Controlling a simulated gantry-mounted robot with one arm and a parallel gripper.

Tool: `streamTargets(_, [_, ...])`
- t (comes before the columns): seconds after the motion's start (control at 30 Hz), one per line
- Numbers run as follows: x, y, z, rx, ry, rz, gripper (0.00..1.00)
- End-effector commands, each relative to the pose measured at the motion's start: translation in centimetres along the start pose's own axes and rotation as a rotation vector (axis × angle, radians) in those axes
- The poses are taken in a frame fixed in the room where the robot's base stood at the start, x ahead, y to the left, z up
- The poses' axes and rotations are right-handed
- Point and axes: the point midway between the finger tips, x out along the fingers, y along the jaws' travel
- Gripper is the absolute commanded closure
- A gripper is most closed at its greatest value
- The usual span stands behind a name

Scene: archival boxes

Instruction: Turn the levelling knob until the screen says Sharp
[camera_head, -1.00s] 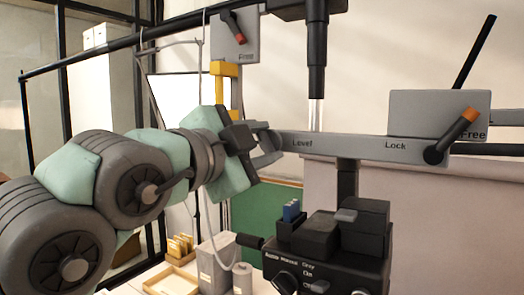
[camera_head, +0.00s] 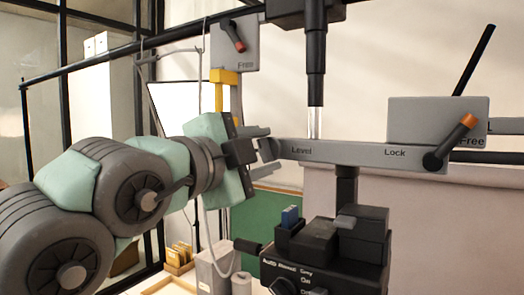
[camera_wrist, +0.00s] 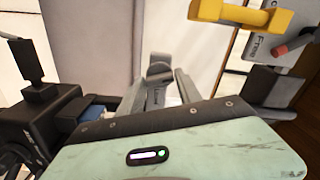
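The levelling knob (camera_head: 267,150) is a grey piece at the left end of the grey bar (camera_head: 345,153), beside the word "Level". In the wrist view the knob (camera_wrist: 160,72) shows between and beyond my two fingers, with gaps visible on both sides. My gripper (camera_head: 264,151) is open, with one finger above the knob and one below it in the head view. The fingers also show in the wrist view (camera_wrist: 160,88). Whether a finger touches the knob cannot be told. No screen text reading sharpness is legible.
A grey box with an orange-tipped lever (camera_head: 457,138), marked "Free", is at the bar's right end. Another "Free" plate (camera_head: 233,45) with a red lever hangs above my gripper, near a yellow bracket (camera_head: 224,77). A black control unit (camera_head: 325,265) stands below the bar.

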Motion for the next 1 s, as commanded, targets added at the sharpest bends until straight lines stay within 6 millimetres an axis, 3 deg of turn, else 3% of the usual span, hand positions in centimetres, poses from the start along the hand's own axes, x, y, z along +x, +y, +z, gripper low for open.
streamTargets(0.2, [0.0, 0.0, 0.0, 0.000, 0.000, -0.001, 0.41])
streamTargets(0.53, [-0.7, -0.1, 0.1, 0.001, -0.002, -0.003, 0.41])
streamTargets(1.0, [-8.9, 0.0, 0.1, 0.002, -0.004, -0.002, 0.41])
